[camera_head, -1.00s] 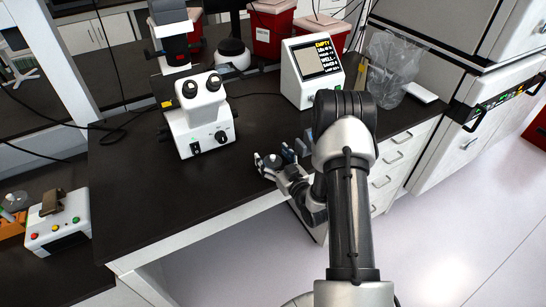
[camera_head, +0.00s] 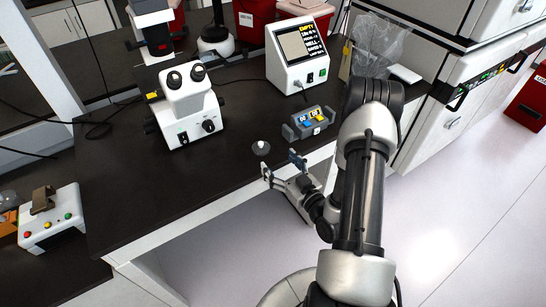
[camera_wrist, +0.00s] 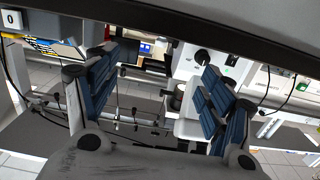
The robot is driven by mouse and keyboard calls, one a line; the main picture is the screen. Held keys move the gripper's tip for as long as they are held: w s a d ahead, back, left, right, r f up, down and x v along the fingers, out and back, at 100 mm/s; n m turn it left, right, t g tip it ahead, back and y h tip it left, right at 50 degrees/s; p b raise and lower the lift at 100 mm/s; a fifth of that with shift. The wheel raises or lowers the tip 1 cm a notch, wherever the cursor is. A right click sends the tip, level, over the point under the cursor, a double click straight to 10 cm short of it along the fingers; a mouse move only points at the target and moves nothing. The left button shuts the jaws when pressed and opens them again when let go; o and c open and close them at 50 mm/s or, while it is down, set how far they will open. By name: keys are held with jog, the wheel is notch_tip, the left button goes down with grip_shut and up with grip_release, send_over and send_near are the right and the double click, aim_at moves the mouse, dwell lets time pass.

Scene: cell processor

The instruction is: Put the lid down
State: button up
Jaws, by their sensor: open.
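The lid, a small pale round piece with a knob (camera_head: 261,148), sits on the dark bench near its front edge in the head view. My gripper (camera_head: 282,165) is open and empty, just in front of the lid and to its right, at the bench's front edge. Its fingers look apart from the lid. In the wrist view my gripper (camera_wrist: 160,88) shows its blue finger pads wide apart with nothing held between them. I cannot make out the lid in the wrist view.
A grey device with blue and yellow parts (camera_head: 309,122) stands right of the lid. A white microscope (camera_head: 187,105) stands to the left, and a white instrument with a screen (camera_head: 297,55) behind. The dark bench top (camera_head: 120,190) is clear at front left.

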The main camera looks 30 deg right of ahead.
jog(key=w+r+n+g, duration=0.1)
jog(key=w+r+g, duration=0.1)
jog(key=r, duration=0.1)
jog(key=w+a+r+n+g, duration=0.1)
jog(key=w+r+g, duration=0.1)
jog(key=w+r, duration=0.1)
jog(key=shift+w+a+n, duration=0.1)
jog(key=shift+n, duration=0.3)
jog(key=s+a+r+m+g+h, duration=0.1)
jog(key=s+a+r+g, duration=0.1)
jog(key=r, duration=0.3)
jog(key=s+a+r+g+h, duration=0.1)
jog(key=s+r+g+h, duration=0.15)
jog(key=r, duration=0.25)
jog(key=s+a+r+g+y, duration=0.1)
jog(key=s+a, duration=0.3)
jog(key=s, duration=0.4)
jog(key=s+a+r+m+g+y, duration=0.1)
jog(key=s+a+r+g, duration=0.1)
jog(key=s+a+r, duration=0.2)
jog(key=s+a+r+m+g+y, duration=0.1)
jog(key=s+a, duration=0.4)
jog(key=s, duration=0.6)
jog(key=shift+v, duration=0.9)
